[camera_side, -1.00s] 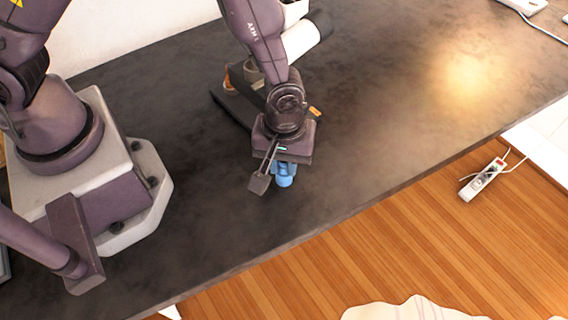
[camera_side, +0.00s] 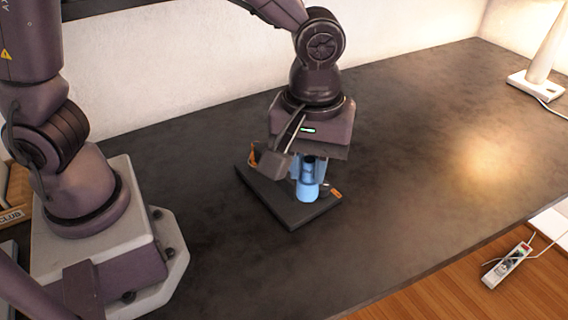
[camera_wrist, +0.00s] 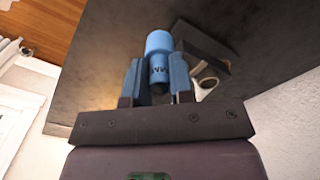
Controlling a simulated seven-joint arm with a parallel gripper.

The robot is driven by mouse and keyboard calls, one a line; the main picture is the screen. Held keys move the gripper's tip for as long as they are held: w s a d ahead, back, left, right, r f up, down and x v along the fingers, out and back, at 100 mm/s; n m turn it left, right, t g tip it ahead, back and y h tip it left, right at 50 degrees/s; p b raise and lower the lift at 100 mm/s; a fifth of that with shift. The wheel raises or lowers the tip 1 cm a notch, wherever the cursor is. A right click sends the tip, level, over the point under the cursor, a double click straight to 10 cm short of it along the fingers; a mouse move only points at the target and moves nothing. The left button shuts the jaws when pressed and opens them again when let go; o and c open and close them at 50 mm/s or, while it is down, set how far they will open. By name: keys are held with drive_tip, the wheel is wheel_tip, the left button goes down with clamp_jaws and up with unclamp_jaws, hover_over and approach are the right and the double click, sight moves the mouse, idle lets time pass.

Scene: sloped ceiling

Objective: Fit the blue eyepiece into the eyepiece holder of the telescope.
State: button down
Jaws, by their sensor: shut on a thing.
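My gripper (camera_side: 309,172) is shut on the blue eyepiece (camera_side: 308,190), which points down below the fingers in the side view. In the wrist view the eyepiece (camera_wrist: 158,45) is clamped between the two fingers of my gripper (camera_wrist: 157,75), with dark lettering on its side and a dark end. The telescope's dark base (camera_side: 285,208) lies under and behind my gripper. My gripper and wrist hide most of the telescope. In the wrist view a dark bar (camera_wrist: 205,42) and a pale round part (camera_wrist: 207,78) show beside the right finger. I cannot make out the eyepiece holder.
Small orange parts (camera_side: 336,193) show at the base. The dark tabletop (camera_side: 410,180) is clear to the right and front. A white lamp (camera_side: 535,78) stands at the far right. A power strip (camera_side: 507,265) lies below the table edge. A white wall runs behind.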

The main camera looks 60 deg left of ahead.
sight(310, 159)
wheel_tip(310, 159, up, 7)
drive_tip(key=shift+r, duration=0.1)
drive_tip(key=w+a+n, duration=0.4)
drive_tip(key=a+n, duration=0.6)
drive_tip(key=a, duration=0.5)
drive_tip(key=shift+w+a+f, duration=0.1)
drive_tip(key=shift+f, duration=3.2)
drive_tip(key=shift+a+f, duration=0.1)
drive_tip(key=shift+f, duration=3.15)
drive_tip(key=shift+f, duration=0.15)
drive_tip(key=c, duration=1)
unclamp_jaws()
